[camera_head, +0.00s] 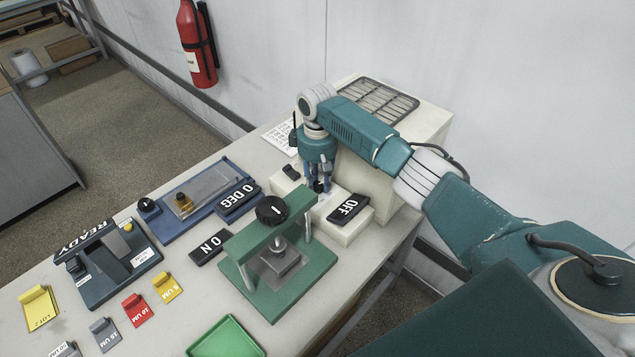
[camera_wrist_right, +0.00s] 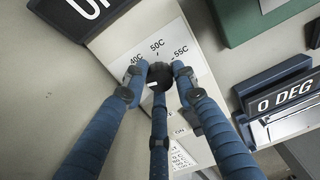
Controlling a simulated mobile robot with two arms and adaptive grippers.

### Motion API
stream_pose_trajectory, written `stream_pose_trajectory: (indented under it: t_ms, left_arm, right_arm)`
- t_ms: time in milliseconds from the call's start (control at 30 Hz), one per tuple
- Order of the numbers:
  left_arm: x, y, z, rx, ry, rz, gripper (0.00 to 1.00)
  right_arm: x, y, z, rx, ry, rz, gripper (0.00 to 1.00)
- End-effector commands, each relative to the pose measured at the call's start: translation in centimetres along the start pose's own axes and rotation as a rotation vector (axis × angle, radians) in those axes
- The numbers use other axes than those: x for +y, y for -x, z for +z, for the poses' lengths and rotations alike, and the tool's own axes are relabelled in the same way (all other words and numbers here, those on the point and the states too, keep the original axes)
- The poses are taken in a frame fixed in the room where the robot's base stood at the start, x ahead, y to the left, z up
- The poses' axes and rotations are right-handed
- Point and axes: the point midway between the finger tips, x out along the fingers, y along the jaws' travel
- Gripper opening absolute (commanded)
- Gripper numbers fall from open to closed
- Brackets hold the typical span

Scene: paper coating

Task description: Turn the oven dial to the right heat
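The oven is the cream box (camera_head: 379,175) at the far right end of the table, with a vent grille on top. Its small black dial (camera_wrist_right: 159,74) sits on a white scale panel (camera_wrist_right: 149,43) marked 40C, 50C and 55C, with more marks partly hidden by the fingers. My right gripper (camera_head: 319,186) points down over the panel. In the right wrist view its blue fingers (camera_wrist_right: 159,80) close around the dial, with the tips against its sides. A small pale mark shows on the dial's lower left edge. My left gripper is not in view.
A green press (camera_head: 290,292) with a black knob stands close in front. An OFF sign (camera_head: 348,208), an ON sign (camera_head: 210,248) and a 0 DEG sign (camera_head: 238,199) stand around it. A blue coater (camera_head: 168,222), a dark READY device (camera_head: 106,265) and a green tray (camera_head: 226,340) are further left.

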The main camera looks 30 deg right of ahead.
Motion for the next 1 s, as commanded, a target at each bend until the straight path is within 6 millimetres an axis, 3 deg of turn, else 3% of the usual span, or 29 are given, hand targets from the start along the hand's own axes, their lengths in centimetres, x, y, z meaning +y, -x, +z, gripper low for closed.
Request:
stream_pose_trajectory:
  t_ms: [467,1000]
  left_arm:
    - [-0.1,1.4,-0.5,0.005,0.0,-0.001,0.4]
    - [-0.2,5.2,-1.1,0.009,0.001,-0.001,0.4]
  right_arm:
    - [-0.1,0.3,0.1,-0.004,-0.104,-0.002,0.01]
    - [-0.2,0.3,0.1,-0.004,-0.559,-0.003,0.01]
